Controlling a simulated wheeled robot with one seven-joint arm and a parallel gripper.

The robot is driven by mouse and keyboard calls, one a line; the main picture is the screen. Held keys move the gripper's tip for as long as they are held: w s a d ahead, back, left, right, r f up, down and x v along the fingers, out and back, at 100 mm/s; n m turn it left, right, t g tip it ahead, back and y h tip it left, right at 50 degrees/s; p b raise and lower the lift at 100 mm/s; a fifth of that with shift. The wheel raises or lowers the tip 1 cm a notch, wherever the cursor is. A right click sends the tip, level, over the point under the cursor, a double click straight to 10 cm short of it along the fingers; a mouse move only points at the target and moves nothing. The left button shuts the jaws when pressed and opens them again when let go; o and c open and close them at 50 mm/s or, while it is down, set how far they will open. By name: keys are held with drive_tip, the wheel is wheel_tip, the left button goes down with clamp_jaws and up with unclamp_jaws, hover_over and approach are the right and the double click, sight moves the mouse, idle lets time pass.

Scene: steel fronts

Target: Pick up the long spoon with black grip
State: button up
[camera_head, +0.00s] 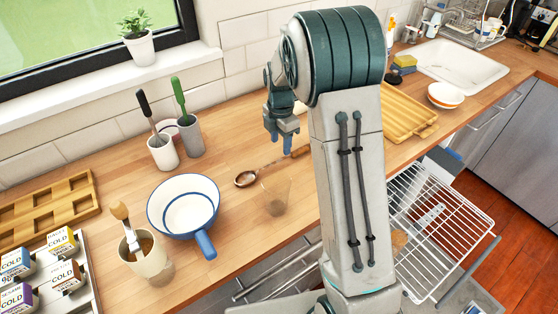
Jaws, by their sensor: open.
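A long utensil with a black grip (144,103) stands tilted in a white cup (163,152) on the counter, grip end up. Its lower end is hidden in the cup, so I cannot tell its shape. A long spoon (247,178) lies on the counter, its bowl to the left and its handle running right towards a brownish end, partly hidden by my arm. My gripper (281,148) is open and empty, fingers pointing down, above the counter behind the lying spoon. It is well to the right of the white cup.
A grey cup with a green-handled utensil (179,95) stands beside the white cup. A blue-handled white pan (185,205), a clear glass (276,195) and a cup with a brush (146,255) stand in front. An open wire rack (440,225) juts out at right.

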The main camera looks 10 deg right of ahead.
sight(278, 162)
drive_tip(key=shift+f, duration=0.9)
drive_tip(key=f+p, duration=0.1)
drive_tip(key=f, duration=0.1)
drive_tip(key=a+f+p, duration=0.1)
drive_tip(key=f, duration=0.1)
drive_tip(key=shift+f, duration=0.15)
drive_tip(key=shift+d+f, duration=0.1)
drive_tip(key=shift+f, duration=0.4)
clamp_jaws()
